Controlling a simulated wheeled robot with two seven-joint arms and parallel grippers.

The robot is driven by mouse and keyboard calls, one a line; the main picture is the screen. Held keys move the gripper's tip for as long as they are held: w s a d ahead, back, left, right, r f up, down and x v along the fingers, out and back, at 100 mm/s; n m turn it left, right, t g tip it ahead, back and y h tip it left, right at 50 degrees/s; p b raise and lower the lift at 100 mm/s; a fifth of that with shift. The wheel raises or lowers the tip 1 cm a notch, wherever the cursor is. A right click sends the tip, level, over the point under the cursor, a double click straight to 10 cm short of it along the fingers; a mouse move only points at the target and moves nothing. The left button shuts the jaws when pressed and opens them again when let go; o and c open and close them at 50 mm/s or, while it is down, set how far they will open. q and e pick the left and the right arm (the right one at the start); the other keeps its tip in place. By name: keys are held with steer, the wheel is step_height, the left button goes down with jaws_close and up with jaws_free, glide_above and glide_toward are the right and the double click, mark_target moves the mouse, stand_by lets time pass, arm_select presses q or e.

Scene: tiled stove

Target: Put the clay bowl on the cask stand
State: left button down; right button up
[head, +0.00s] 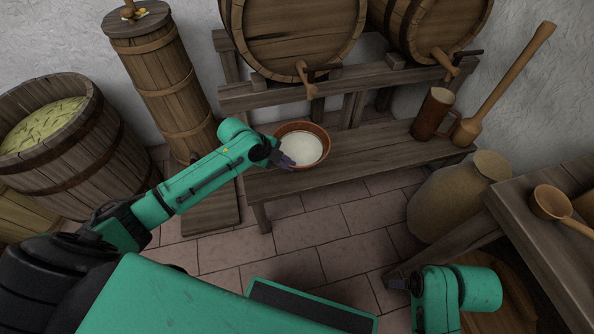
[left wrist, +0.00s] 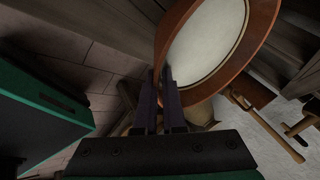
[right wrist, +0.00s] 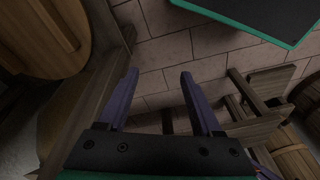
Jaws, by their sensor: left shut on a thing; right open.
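The clay bowl (head: 317,133), reddish brown with a pale inside, is at the left part of the cask stand's low front shelf (head: 375,150). My left gripper (head: 287,162) is shut on the bowl's near-left rim. The bowl (left wrist: 262,32) also shows large in the left wrist view, with its rim between the fingers (left wrist: 168,92). I cannot tell whether its base touches the shelf. My right gripper (head: 398,284) is low at the right, away from the stand. In the right wrist view its fingers (right wrist: 158,88) are apart with nothing between them.
Two casks with wooden taps (head: 304,75) lie above the shelf. A brown mug (head: 432,113) and a long wooden mallet (head: 505,85) stand at the shelf's right end. A tall churn (head: 165,80) is left of the stand. A sack-coloured jar (head: 455,195) and a table with a ladle (head: 549,202) are at right.

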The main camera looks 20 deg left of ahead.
arm_select(q)
step_height(320, 180, down, 5)
steer(key=shift+w+f+b, duration=0.1)
steer(key=shift+b, duration=0.65)
steer(key=shift+f, duration=0.15)
arm_select(e)
steer(key=a, duration=0.1)
steer(key=w+a+f+t, duration=0.1)
steer(key=w+a+t+y, duration=0.1)
steer(key=shift+w+a+f+n, duration=0.25)
steer(key=shift+f+n, duration=0.05)
steer(key=shift+f, duration=0.1)
arm_select(q)
steer(key=c, duration=1.1)
jaws_free()
steer(key=shift+f, duration=0.1)
steer(key=shift+o, duration=0.5)
